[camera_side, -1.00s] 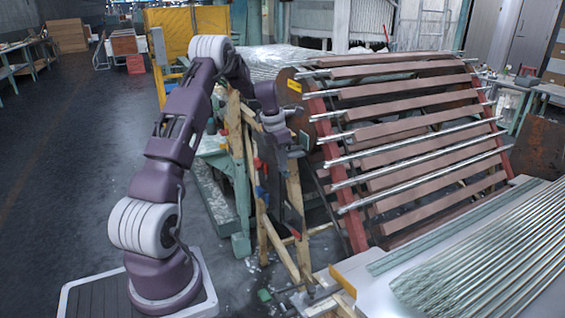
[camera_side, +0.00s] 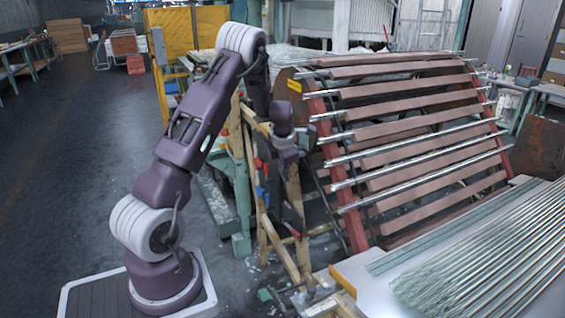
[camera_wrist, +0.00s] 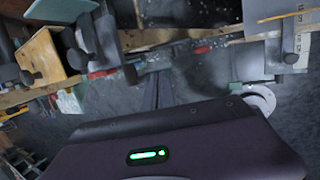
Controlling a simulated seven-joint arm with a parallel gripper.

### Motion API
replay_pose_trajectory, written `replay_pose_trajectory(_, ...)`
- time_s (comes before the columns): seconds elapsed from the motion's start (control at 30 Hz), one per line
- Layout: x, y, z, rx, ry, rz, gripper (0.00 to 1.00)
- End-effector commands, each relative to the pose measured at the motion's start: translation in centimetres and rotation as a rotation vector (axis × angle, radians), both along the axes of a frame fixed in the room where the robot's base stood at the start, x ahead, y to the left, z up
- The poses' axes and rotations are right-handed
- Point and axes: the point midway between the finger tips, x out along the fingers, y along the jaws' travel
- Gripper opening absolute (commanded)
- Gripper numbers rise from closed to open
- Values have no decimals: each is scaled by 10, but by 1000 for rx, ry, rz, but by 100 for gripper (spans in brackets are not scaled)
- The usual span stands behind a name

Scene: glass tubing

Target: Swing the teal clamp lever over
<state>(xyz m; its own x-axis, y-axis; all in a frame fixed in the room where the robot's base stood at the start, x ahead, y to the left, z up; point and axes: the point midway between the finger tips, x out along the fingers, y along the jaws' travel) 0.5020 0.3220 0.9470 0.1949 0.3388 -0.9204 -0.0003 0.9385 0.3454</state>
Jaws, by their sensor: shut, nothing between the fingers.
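In the wrist view, a flat pale teal piece (camera_wrist: 62,9) lies at the top left, above a wooden block and dark round knobs. I cannot tell whether it is the teal clamp lever, and no lever stands out clearly in the side view. My gripper (camera_wrist: 155,90) points away from the camera with its dark fingers together and nothing between them. In the side view, my gripper (camera_side: 290,155) is small and dark against the wooden frame, left of the slatted rack. I cannot tell whether it touches anything.
The wooden frame (camera_side: 277,243) with dark clamps stands close under my gripper. The slatted rack (camera_side: 410,130) with glass tubes is just to the right. A table of tubes (camera_side: 490,260) fills the lower right. The floor (camera_side: 60,190) at left is clear.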

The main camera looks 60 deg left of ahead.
Motion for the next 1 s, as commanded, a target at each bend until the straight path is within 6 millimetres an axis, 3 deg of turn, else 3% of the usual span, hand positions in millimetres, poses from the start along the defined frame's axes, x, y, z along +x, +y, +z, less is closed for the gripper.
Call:
replay_pose_trajectory(0.4, -1, -6, -26, 392, 7, -5, 0)
replay_pose_trajectory(1.0, 0, 5, -56, 909, 3, -4, 0)
